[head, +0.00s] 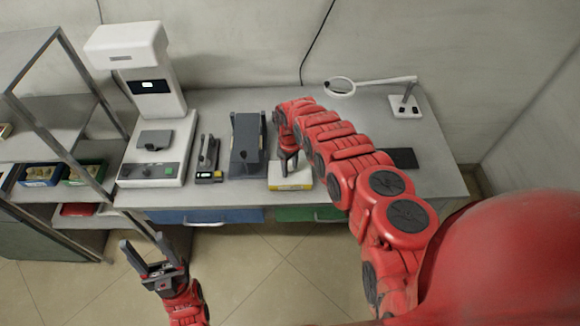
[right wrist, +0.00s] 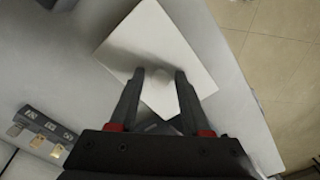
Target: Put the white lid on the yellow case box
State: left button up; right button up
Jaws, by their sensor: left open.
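The white lid (right wrist: 150,45) shows in the right wrist view as a flat white square with a small knob near my fingertips. In the head view the yellow case box (head: 291,187) stands near the table's front edge, its yellow side visible under a white top (head: 299,174). My right gripper (head: 287,162) points down over it. In the right wrist view its fingers (right wrist: 161,77) stand either side of the knob; whether they press on it is unclear. Whether the lid rests fully on the box is also unclear. My left gripper (head: 150,250) is open and empty, in front of the table.
On the table (head: 220,193) stand a white measuring machine (head: 155,140), a small dark device (head: 207,160) and a dark grey stand (head: 246,148) left of the box. A magnifier lamp (head: 404,106) and a black pad (head: 401,158) are at right. A shelf rack (head: 60,130) stands at left.

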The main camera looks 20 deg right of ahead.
jog(key=shift+o, duration=0.8)
jog(key=shift+w+r, duration=0.15)
jog(key=shift+r, duration=0.9)
notch_tip(320, 180, up, 9)
jog(key=b, duration=0.3)
notch_tip(320, 180, up, 6)
jog(key=p, duration=0.6)
send_over(290, 168)
jog(key=shift+r+b, duration=0.2)
jog(key=shift+b, duration=0.1)
